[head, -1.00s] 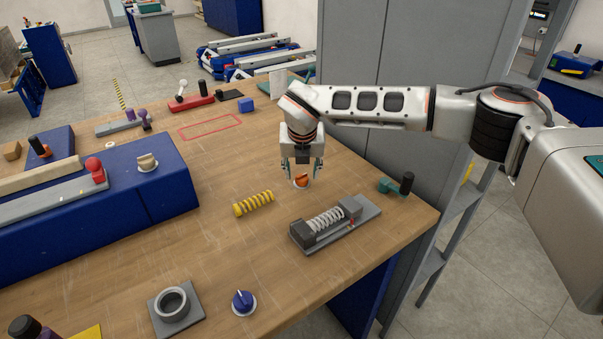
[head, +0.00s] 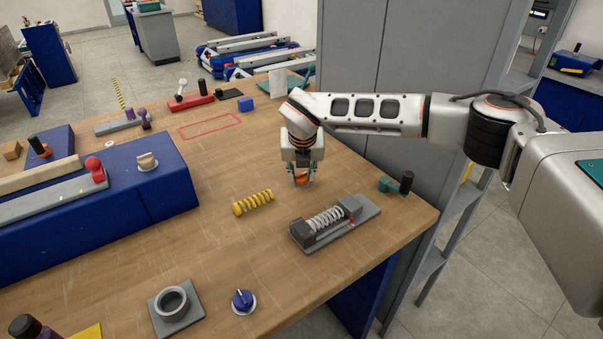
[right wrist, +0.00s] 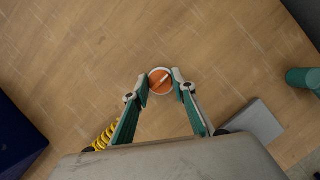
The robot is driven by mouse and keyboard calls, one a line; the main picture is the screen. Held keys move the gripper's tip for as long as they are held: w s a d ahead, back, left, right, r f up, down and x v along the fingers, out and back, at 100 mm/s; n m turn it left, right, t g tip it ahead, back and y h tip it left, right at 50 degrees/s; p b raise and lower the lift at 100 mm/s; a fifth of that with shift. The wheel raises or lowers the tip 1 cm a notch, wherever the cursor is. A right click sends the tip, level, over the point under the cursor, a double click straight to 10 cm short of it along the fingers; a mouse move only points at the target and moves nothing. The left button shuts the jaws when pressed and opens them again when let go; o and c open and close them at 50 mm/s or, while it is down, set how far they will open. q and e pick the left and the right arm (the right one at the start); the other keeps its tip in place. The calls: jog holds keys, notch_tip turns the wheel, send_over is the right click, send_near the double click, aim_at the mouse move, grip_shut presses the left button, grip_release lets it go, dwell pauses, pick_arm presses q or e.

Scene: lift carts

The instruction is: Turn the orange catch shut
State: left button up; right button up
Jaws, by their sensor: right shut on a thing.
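The orange catch (head: 301,179) is a small round knob on a pale base on the wooden bench, below my right gripper (head: 302,180) in the head view. In the right wrist view the orange catch (right wrist: 161,82) has a pale line across its top. The fingertips of my right gripper (right wrist: 160,88) are on either side of it, shut on it. The gripper points straight down and partly hides the catch in the head view. My left gripper is not in view.
A yellow spring (head: 253,202) lies left of the catch. A grey fixture with a pale spring (head: 335,223) stands in front, and a teal clamp (head: 396,185) at the right edge. A blue knob (head: 243,301) and grey ring (head: 173,305) are nearer. A grey cabinet (head: 420,60) stands behind.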

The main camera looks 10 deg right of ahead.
jog(key=n+y, duration=0.1)
jog(key=n, duration=0.1)
jog(key=n+y, duration=0.1)
jog(key=n, duration=0.2)
jog(key=shift+d+n, duration=0.2)
jog(key=shift+n, duration=0.1)
jog(key=n+y, duration=0.1)
jog(key=n, duration=0.1)
jog(key=shift+n+g, duration=0.3)
jog(key=shift+n, duration=0.1)
jog(key=n+y, duration=0.1)
jog(key=n, duration=0.1)
jog(key=shift+w+n+g, duration=0.1)
jog(key=shift+n+g, duration=0.2)
jog(key=shift+g, duration=0.1)
jog(key=shift+n+g+y, duration=0.3)
jog(key=shift+n, duration=0.6)
jog(key=shift+w+f+n+g+b, duration=0.15)
jog(key=shift+n+g+b, duration=0.2)
jog(key=shift+n, duration=0.55)
jog(key=shift+d+n+g+y+b, duration=0.1)
jog(key=shift+n+g+y+b, duration=0.35)
jog(key=shift+n+b, duration=0.85)
jog(key=shift+n+p, duration=0.3)
